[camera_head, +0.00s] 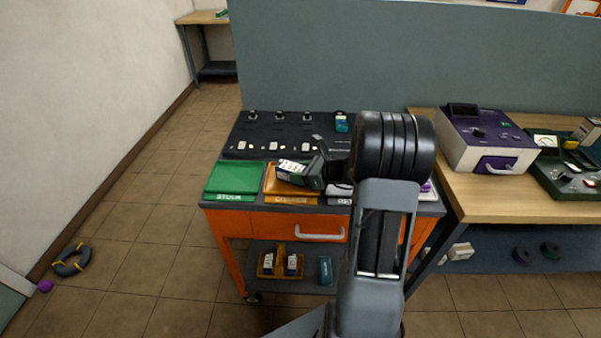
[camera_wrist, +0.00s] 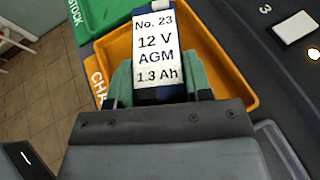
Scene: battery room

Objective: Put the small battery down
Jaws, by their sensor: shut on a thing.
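The small battery (camera_wrist: 158,45) has a white label reading No. 23, 12 V AGM, 1.3 Ah, and dark blue sides. My gripper (camera_wrist: 160,82) is shut on it, with green pads on either side of the battery. In the head view the battery (camera_head: 290,166) is held over the orange tray (camera_head: 292,190) marked CHARGE. The wrist view shows the orange tray (camera_wrist: 243,92) beneath and around the battery. I cannot tell whether the battery touches the tray floor. My gripper (camera_head: 305,171) and arm hide part of the tray and cart top.
A green STOCK tray (camera_head: 235,178) is left of the orange one. A third tray at right is mostly hidden by my arm. A black charger panel (camera_head: 270,133) stands behind, with a teal battery (camera_head: 341,122). The lower shelf holds a caddy (camera_head: 281,272) with batteries.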

